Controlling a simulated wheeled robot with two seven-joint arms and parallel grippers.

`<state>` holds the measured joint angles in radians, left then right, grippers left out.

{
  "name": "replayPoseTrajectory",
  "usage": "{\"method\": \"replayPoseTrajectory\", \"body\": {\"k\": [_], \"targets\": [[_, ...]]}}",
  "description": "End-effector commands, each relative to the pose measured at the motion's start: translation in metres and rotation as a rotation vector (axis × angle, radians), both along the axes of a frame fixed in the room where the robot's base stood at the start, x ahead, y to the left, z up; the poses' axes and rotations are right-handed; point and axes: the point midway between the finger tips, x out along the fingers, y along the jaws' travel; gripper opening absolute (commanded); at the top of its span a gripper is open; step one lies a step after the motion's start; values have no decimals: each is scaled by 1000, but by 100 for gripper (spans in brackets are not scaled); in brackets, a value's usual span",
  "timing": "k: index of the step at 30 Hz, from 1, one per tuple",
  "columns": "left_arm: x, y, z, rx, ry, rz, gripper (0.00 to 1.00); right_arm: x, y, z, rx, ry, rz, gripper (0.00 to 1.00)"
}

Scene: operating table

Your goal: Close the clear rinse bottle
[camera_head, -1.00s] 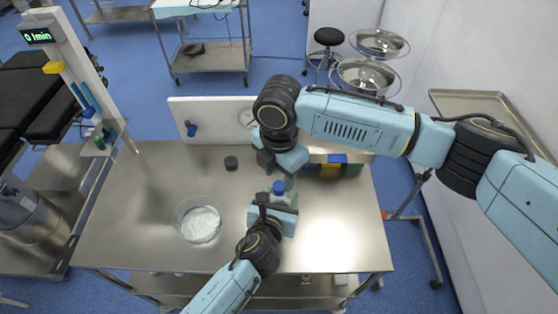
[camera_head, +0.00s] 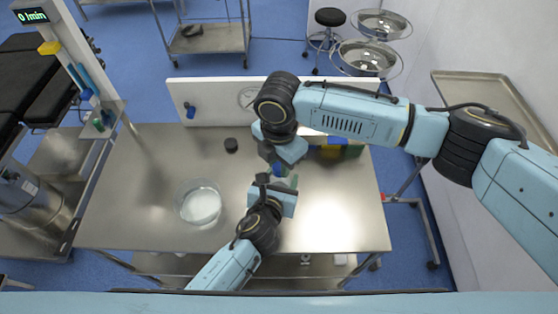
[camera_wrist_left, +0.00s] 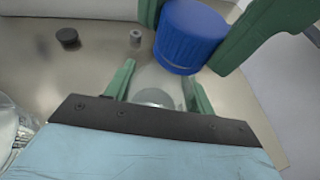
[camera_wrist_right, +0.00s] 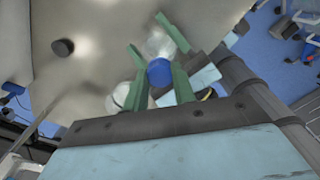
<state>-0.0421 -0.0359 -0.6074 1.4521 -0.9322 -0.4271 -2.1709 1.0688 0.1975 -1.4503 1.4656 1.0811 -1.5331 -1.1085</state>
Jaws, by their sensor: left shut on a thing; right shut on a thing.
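The clear rinse bottle (camera_wrist_left: 155,96) stands between the green fingers of my left gripper (camera_wrist_left: 158,88), which is shut on it. In the head view my left gripper (camera_head: 275,182) is near the table's middle. The blue cap (camera_wrist_left: 190,36) is held between the green fingers of my right gripper (camera_wrist_right: 158,82); it also shows in the right wrist view (camera_wrist_right: 160,72). In the head view my right gripper (camera_head: 281,168) is just above and behind the left one. The cap is close over the bottle; whether they touch is hidden.
A clear round bowl (camera_head: 200,203) stands left of the grippers on the steel table (camera_head: 140,190). A dark puck (camera_head: 231,145) lies farther back. Coloured bins (camera_head: 340,148) and a white panel (camera_head: 215,98) line the back edge. The table's left and right front are free.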

Motion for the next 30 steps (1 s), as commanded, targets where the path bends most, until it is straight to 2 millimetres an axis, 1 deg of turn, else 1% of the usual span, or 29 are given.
{"method": "replayPoseTrajectory", "body": {"k": [2,5,8,24,27,30], "targets": [[0,0,-1,-1,1,-1,0,0,0,0,0,0,-9,0],[0,0,-1,-1,1,-1,0,-1,0,-1,0,1,-81,0],[0,0,-1,-1,1,0,0,-1,0,-1,1,3,-246,0],[0,0,0,-1,1,0,0,-2,1,-1,0,6,-1402,0],[0,0,0,-1,1,0,0,-2,1,-1,-1,6,-1570,0],[0,0,0,0,1,0,0,-1,0,-1,0,1,-1581,0]]}}
